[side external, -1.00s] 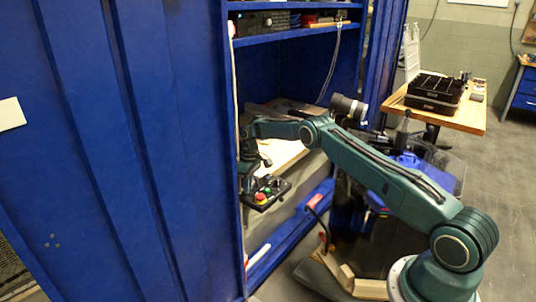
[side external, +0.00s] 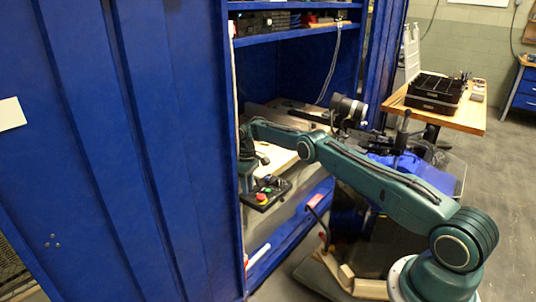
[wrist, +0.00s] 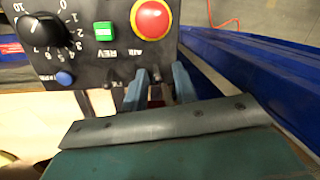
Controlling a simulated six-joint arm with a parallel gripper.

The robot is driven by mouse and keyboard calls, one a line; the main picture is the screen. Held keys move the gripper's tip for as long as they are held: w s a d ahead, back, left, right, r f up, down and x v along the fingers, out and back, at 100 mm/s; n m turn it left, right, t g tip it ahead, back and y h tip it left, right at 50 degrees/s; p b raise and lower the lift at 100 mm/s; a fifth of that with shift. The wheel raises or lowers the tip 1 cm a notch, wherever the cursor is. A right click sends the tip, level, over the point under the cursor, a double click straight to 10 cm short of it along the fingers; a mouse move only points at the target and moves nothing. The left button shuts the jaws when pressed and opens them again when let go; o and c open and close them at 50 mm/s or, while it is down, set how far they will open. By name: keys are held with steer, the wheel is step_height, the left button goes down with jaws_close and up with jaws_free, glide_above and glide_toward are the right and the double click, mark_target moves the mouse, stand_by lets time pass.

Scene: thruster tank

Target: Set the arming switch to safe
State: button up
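The dark control box (side external: 265,193) with a red button and a green button sits on the cabinet's lower edge. The wrist view shows its panel (wrist: 70,52) upside down. It has a black dial knob (wrist: 40,33), a green button (wrist: 104,31), a red mushroom button (wrist: 152,19) and a blue button (wrist: 65,78). My gripper (wrist: 160,78) has its two fingers apart at the panel's near edge, below the red button. I cannot clearly make out the arming switch; the fingers may hide it. In the side view my gripper (side external: 248,176) is just behind the box, its fingers not distinct.
The blue cabinet (side external: 125,150) encloses the work on the left, with a shelf (side external: 290,34) above. A pale board (side external: 278,160) lies behind the box. A blue beam (wrist: 240,70) runs along the right of the wrist view. A wooden table (side external: 460,115) stands further off.

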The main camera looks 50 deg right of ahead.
steer(key=shift+d, duration=0.15)
steer(key=shift+t, duration=0.4)
stand_by(0.4)
steer(key=shift+s+t, duration=0.35)
steer(key=shift+t, duration=0.25)
steer(key=shift+s+f+t, duration=0.1)
steer(key=shift+s+t, duration=0.25)
steer(key=shift+t, duration=0.5)
steer(key=shift+s+t, duration=0.35)
steer(key=shift+t, duration=0.5)
steer(key=v, duration=1.4)
steer(key=s+a+r, duration=0.3)
steer(key=r, duration=0.4)
steer(key=s+a+r, duration=0.4)
steer(key=r, duration=0.2)
steer(key=shift+a+r+h, duration=0.3)
steer(key=shift+r, duration=0.1)
steer(key=shift+s, duration=0.2)
